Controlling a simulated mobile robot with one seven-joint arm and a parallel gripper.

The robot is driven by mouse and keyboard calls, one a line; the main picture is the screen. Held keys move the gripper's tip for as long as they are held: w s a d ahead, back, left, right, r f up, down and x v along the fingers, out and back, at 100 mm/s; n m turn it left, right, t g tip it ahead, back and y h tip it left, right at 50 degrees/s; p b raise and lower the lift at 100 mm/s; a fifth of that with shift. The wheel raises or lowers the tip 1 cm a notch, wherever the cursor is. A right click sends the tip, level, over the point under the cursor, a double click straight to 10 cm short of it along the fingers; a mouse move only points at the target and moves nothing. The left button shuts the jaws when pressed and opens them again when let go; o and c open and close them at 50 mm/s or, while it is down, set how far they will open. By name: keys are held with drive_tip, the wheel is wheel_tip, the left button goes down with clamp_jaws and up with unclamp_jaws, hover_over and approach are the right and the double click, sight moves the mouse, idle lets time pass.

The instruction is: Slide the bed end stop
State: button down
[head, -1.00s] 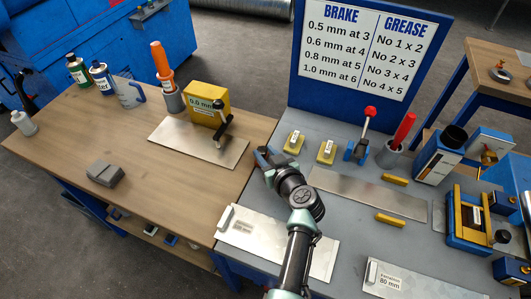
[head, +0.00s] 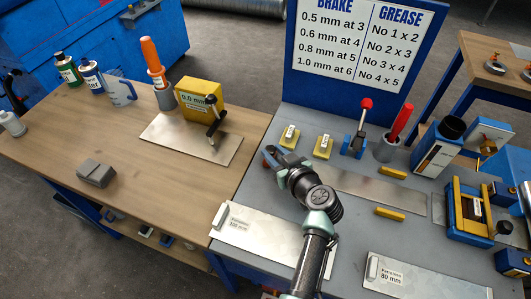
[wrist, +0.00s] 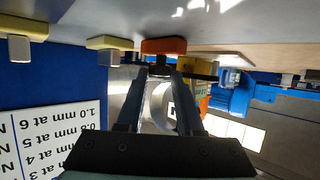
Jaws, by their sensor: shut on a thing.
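My gripper (head: 271,154) is low over the left part of the grey bench, left of two small yellow blocks (head: 289,136) (head: 323,147). The block seems to rest on the bench surface, in line with the yellow blocks (wrist: 110,43). In the head view the fingers mostly hide it. No label shows which part is the bed end stop.
A blue lever with a red knob (head: 366,104) and a red-handled tool in a grey cup (head: 389,148) stand further right. Metal plates lie in front (head: 260,235) and at right front (head: 425,275). A wooden bench (head: 60,160) adjoins on the left. A blue sign board (head: 355,60) stands behind.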

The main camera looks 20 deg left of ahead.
drive_tip(key=shift+d+f, duration=0.1)
drive_tip(key=shift+d, duration=0.1)
drive_tip(key=c, duration=0.5)
unclamp_jaws()
drive_tip(key=shift+d, duration=0.1)
drive_tip(key=shift+c, duration=0.2)
drive_tip(key=shift+s, duration=0.1)
drive_tip(key=v, duration=1.3)
drive_tip(key=shift+b, duration=0.3)
